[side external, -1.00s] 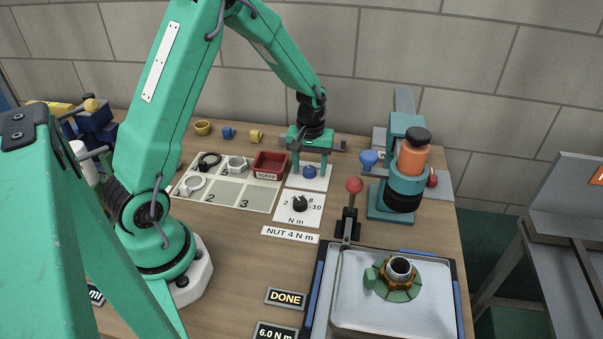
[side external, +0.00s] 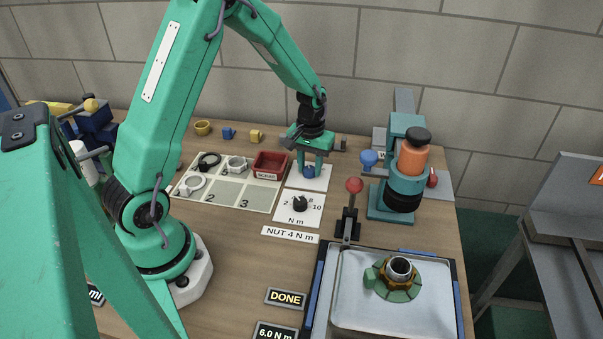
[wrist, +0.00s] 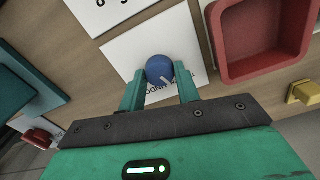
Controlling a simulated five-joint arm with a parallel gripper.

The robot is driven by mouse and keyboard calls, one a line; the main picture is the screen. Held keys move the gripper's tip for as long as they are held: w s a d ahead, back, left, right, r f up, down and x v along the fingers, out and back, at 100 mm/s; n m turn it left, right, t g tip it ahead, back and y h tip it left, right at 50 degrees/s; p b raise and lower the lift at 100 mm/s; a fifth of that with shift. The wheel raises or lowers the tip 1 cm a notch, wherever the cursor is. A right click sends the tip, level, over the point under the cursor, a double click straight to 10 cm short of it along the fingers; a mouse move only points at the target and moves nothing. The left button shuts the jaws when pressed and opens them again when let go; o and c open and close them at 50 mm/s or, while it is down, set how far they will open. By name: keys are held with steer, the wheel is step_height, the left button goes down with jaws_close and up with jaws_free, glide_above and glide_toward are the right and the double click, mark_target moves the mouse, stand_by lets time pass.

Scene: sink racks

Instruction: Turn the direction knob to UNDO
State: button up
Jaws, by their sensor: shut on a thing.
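The direction knob (side external: 309,172) is a small blue knob on a white plate (side external: 321,184) at the back of the bench. It also shows in the wrist view (wrist: 159,69), with a pale pointer mark on it. My gripper (side external: 310,167) points down over the plate. Its two green fingers (wrist: 160,84) stand on either side of the knob and are shut on it. The lettering on the plate is partly hidden by the fingers, so I cannot read where the knob points.
A red scrap bin (side external: 270,165) stands just left of the plate. The black torque knob (side external: 299,204) on its white plate lies in front. A red-balled lever (side external: 354,186) and a teal press with an orange part (side external: 413,158) stand to the right.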

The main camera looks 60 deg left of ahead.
mark_target(311, 169)
steer(key=m, duration=0.5)
steer(key=shift+w, duration=0.1)
steer(key=m, duration=0.6)
steer(key=shift+r, duration=0.1)
steer(key=shift+d+m, duration=0.1)
steer(key=shift+m, duration=0.2)
steer(key=o, duration=1)
steer(key=shift+r, duration=3.85)
steer(key=shift+r, duration=0.1)
